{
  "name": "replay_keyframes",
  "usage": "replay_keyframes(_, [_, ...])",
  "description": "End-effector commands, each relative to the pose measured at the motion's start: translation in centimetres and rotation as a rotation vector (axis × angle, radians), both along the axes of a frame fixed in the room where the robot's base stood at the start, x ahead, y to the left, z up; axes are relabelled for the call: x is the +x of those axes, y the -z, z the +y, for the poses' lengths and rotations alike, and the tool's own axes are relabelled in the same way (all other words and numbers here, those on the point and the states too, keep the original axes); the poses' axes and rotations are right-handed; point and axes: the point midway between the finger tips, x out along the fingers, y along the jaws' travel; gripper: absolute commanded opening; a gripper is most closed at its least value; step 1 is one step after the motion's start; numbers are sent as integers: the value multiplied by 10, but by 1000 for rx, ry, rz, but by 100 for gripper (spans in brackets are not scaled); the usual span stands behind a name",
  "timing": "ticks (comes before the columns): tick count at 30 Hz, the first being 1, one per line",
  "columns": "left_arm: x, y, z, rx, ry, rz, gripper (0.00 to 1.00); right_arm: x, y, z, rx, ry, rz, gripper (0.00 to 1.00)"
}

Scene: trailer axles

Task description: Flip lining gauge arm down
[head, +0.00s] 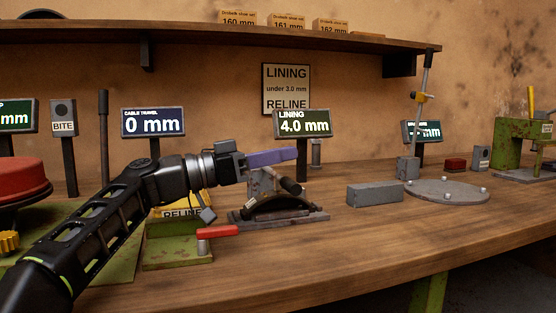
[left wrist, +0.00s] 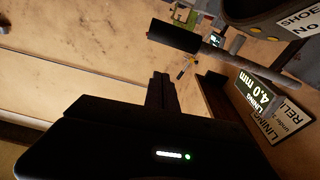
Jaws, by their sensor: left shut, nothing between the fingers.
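The lining gauge stands on the bench in the head view, with a grey base (head: 312,217) and a dark curved shoe (head: 280,206). Its arm ends in a black grip (head: 291,186) above the shoe. In the left wrist view a rod with a black grip (left wrist: 175,36) crosses the top, near a "SHOE NO" label. My left gripper (head: 294,154) has its bluish fingers shut and empty, just above and behind the grip in the picture; contact cannot be told. Its dark fingers show in the left wrist view (left wrist: 162,92). My right gripper is not in view.
A lining display (head: 303,124) reading 4.0 mm stands behind the gauge. A red lever (head: 218,232) on a green block is in front left. A grey block (head: 374,194) and round plate (head: 447,191) are to the right. The front bench top is clear.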

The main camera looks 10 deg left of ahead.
Motion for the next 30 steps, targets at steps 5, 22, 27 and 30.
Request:
replay_keyframes(5, [-10, -17, 5, 1, -6, 1, 0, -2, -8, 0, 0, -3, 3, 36])
replay_keyframes(22, [-56, -6, 75, -1, -1, 0, 0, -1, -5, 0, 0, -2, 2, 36])
replay_keyframes(27, [-57, -6, 76, -1, 0, -1, 0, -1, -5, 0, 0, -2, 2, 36])
replay_keyframes(30, [-57, -6, 76, -1, 0, -1, 0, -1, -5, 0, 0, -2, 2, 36])
